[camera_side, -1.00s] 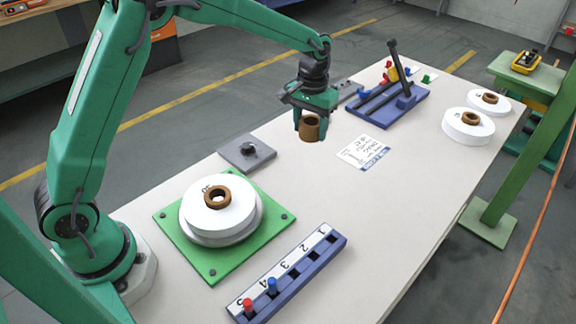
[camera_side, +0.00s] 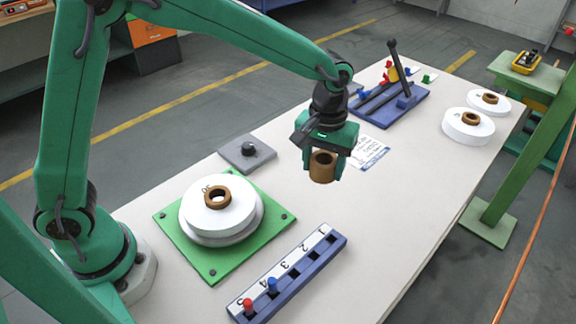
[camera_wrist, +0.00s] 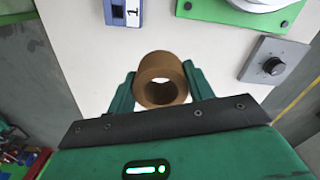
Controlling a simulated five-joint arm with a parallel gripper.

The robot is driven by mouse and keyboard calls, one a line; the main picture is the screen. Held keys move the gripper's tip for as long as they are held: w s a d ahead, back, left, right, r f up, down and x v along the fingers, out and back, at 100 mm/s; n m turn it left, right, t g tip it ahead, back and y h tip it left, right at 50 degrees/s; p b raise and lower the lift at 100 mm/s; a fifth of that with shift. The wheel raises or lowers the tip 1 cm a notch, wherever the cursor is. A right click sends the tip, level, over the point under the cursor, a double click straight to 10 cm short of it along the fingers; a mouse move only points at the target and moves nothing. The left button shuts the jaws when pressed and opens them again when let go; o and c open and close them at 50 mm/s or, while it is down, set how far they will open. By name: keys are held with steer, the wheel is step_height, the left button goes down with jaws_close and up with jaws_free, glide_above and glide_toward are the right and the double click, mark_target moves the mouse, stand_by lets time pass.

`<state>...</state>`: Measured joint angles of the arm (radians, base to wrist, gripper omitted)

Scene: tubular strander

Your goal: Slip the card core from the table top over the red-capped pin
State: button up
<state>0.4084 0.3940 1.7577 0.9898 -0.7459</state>
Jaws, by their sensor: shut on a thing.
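The brown card core (camera_side: 322,167) is held between the fingers of my gripper (camera_side: 324,170), above the table top (camera_side: 400,200). In the wrist view the core (camera_wrist: 161,68) sits upright between both green fingers, its open bore showing. My gripper is shut on it.
A white spool with a brown core (camera_side: 218,198) sits on a green plate (camera_side: 170,222). A grey box with a black knob (camera_side: 247,152) is behind it. A blue fixture with a black lever (camera_side: 396,98) and two white spools (camera_side: 468,127) stand farther off. The table's middle is clear.

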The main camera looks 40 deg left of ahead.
steer(key=s+d+n, duration=0.1)
steer(key=s+d, duration=0.3)
steer(key=s, duration=0.3)
steer(key=s+d+n, duration=0.1)
steer(key=s+d, duration=0.3)
steer(key=s, duration=0.3)
steer(key=n, duration=0.2)
glide_above(246, 304)
steer(key=w, duration=0.1)
steer(key=shift+d, duration=0.15)
steer(key=shift+s, duration=0.45)
steer(key=shift+f, duration=0.25)
steer(key=shift+f, duration=3.95)
steer(key=shift+f, duration=0.1)
steer(key=o, duration=1.1)
steer(key=shift+c, duration=0.2)
